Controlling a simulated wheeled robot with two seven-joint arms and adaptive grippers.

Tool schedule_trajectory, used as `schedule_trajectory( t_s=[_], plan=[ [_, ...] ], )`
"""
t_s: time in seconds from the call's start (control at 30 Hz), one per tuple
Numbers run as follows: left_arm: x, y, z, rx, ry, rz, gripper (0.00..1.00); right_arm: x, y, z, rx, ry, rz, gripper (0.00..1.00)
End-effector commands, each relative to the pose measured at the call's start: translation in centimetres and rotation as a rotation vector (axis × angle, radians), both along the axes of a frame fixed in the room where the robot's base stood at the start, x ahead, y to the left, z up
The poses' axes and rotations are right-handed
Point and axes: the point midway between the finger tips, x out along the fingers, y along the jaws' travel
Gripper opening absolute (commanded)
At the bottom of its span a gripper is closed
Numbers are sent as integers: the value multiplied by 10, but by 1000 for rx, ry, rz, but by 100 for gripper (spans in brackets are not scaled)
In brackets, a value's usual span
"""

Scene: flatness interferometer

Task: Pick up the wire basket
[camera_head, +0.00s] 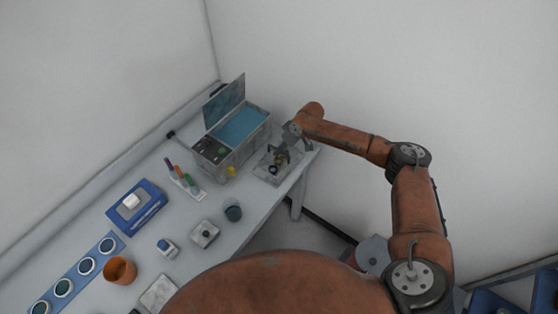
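My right gripper (279,157) is at the far right end of the bench, pointing down over a small, low grey tray-like item (267,174). This item may be the wire basket, but it is too small and partly covered by the gripper to be sure. The dark fingers are at or just above it. I cannot tell whether they touch it or whether they are open or shut. My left gripper is not in view.
An open-lidded bath (238,127) with blue inside stands just left of the gripper. The bench's front edge runs beside the tray-like item.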

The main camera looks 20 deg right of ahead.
Motion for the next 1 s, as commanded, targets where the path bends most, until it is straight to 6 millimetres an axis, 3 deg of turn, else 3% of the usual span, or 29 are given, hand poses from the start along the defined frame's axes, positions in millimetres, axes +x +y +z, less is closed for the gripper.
schedule_trajectory(
  t_s=[0.17,0.67,1.0],
  plan=[
    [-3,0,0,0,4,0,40,0,0,0,0,0,0,0],
    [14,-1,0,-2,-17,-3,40,0,0,4,0,-1,1,0],
    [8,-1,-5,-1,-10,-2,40,-5,2,38,1,-3,4,0]
  ],
)
